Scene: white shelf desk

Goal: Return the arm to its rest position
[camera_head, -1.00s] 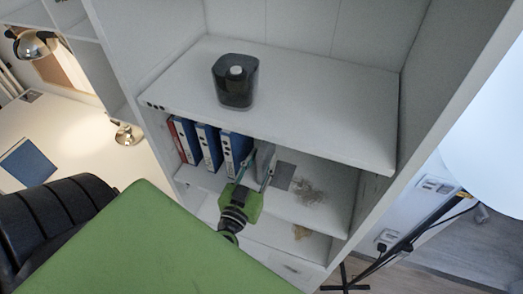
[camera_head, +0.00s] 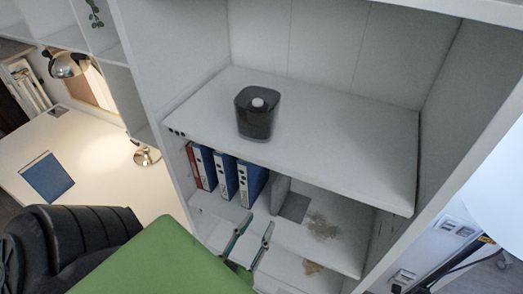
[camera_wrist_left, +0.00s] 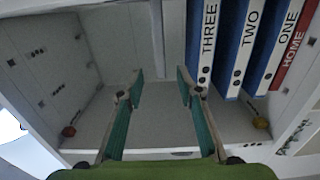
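My left gripper (camera_head: 258,222) is open and empty in the head view, in front of the lower shelf (camera_head: 318,258), below and to the right of the binders. In the left wrist view, its two green-padded fingers (camera_wrist_left: 160,85) stand apart with nothing between them. They point into the shelf compartment. A green part of my own body covers the lower middle of the head view. My right gripper is not in view.
Several upright blue binders (camera_head: 226,178) and a red one (camera_head: 193,165) stand beside a grey upright panel (camera_head: 280,193). A dark container (camera_head: 257,112) stands on the upper shelf (camera_head: 340,135). A black chair (camera_head: 75,245) and a desk (camera_head: 110,180) are at left.

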